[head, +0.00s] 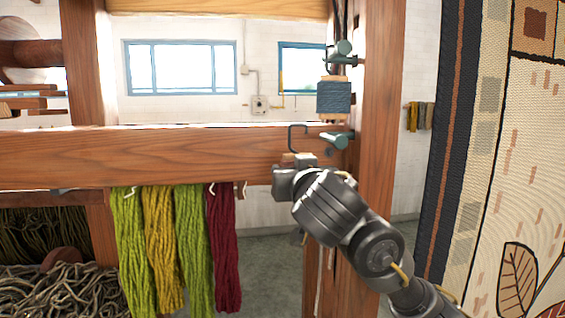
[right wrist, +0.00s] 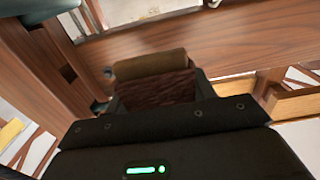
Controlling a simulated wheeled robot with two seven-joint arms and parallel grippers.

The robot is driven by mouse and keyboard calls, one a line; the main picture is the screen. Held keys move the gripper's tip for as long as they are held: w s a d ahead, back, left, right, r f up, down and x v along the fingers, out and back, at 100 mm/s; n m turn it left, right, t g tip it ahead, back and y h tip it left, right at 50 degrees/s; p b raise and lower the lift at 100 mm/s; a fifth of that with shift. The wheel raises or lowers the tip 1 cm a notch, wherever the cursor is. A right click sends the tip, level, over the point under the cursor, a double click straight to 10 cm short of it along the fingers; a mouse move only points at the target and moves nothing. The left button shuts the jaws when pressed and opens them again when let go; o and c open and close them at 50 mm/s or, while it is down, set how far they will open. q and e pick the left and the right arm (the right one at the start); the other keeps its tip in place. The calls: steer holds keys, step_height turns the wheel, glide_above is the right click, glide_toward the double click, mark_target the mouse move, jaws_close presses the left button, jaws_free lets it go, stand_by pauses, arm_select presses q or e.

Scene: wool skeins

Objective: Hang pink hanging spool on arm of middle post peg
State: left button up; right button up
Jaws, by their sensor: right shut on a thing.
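My right gripper (head: 294,172) is shut on a spool, taken as the pink hanging spool, in front of the wooden beam. Its tan top (head: 301,158) and dark wire hook (head: 297,138) rise above the jaws. In the right wrist view the spool (right wrist: 157,86) sits between the fingers (right wrist: 158,95); its winding looks dark reddish brown in shade. A green-grey peg (head: 337,140), seemingly the middle one, sticks out of the right wooden post (head: 378,110), just right of the hook and apart from it in the picture. My left gripper is out of view.
A blue spool (head: 334,98) hangs below an upper peg (head: 342,48), above the middle peg. Green, yellow and maroon skeins (head: 165,245) hang below the crossbeam (head: 180,155). A patterned woven rug (head: 510,150) fills the right side.

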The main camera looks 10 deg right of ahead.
steer(key=shift+w+d+r+p, duration=0.1)
steer(key=shift+d+p, duration=1.6)
steer(key=shift+w+d+r+p, duration=0.1)
steer(key=shift+d+p, duration=1.6)
steer(key=shift+d+f, duration=0.2)
steer(key=shift+f+b, duration=0.5)
steer(key=shift+b, duration=0.15)
steer(key=shift+a+f, duration=0.1)
steer(key=shift+f, duration=0.05)
steer(key=o, duration=1.1)
